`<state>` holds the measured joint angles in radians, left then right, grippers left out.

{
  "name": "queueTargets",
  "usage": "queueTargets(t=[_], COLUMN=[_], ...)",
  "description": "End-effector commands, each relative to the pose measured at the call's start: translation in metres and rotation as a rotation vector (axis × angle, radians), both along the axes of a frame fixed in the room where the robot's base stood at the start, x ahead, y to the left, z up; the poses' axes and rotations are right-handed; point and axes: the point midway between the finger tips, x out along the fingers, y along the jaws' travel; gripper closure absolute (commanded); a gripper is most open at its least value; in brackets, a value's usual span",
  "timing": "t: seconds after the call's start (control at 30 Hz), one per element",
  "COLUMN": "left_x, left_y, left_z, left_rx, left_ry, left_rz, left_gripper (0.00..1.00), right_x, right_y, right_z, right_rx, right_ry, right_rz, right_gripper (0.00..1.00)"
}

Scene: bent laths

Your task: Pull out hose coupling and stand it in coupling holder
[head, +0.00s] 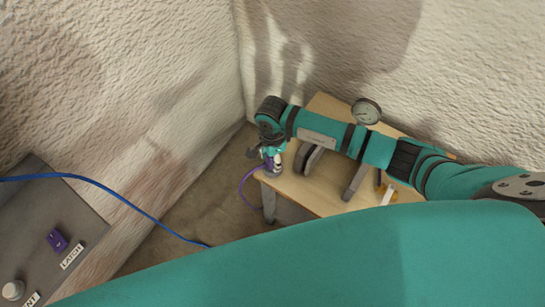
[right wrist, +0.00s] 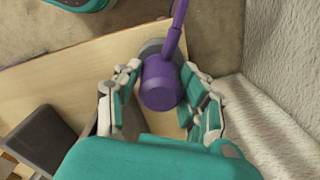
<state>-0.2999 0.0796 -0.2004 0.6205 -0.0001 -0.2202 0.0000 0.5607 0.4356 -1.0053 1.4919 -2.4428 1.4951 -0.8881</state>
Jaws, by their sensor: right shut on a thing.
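The purple hose coupling (right wrist: 160,84) is between the fingers of my right gripper (right wrist: 160,95) in the right wrist view. The gripper is shut on it, and a purple hose runs from its end. In the head view my right gripper (head: 270,152) is at the table's left corner, with the purple hose (head: 243,188) hanging over the edge. A round grey base (head: 271,171), which looks like the coupling holder, is just below the gripper. It also shows partly behind the coupling in the wrist view (right wrist: 149,47). I cannot tell whether the coupling is seated in it. My left gripper is out of view.
The wooden table (head: 318,197) bears grey blocks (head: 356,181) and a round gauge (head: 366,111). Walls stand close behind. At left, a grey panel (head: 75,205) has a purple latch (head: 57,240) and a pale knob (head: 12,290). A blue hose (head: 120,197) crosses the gap.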

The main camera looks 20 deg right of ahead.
Motion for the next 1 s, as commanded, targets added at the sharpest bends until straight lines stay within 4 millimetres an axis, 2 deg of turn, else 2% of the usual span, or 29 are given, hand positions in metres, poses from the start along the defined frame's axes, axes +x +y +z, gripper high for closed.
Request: queueTargets(t=[1.0], left_x=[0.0], left_y=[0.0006], left_z=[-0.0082], left_rx=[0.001], left_ry=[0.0], left_rz=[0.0], left_gripper=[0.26], right_x=[0.0002], right_y=[0.0002], right_z=[-0.0074], right_rx=[0.0], right_ry=[-0.001], right_rz=[0.0], right_gripper=[1.0])
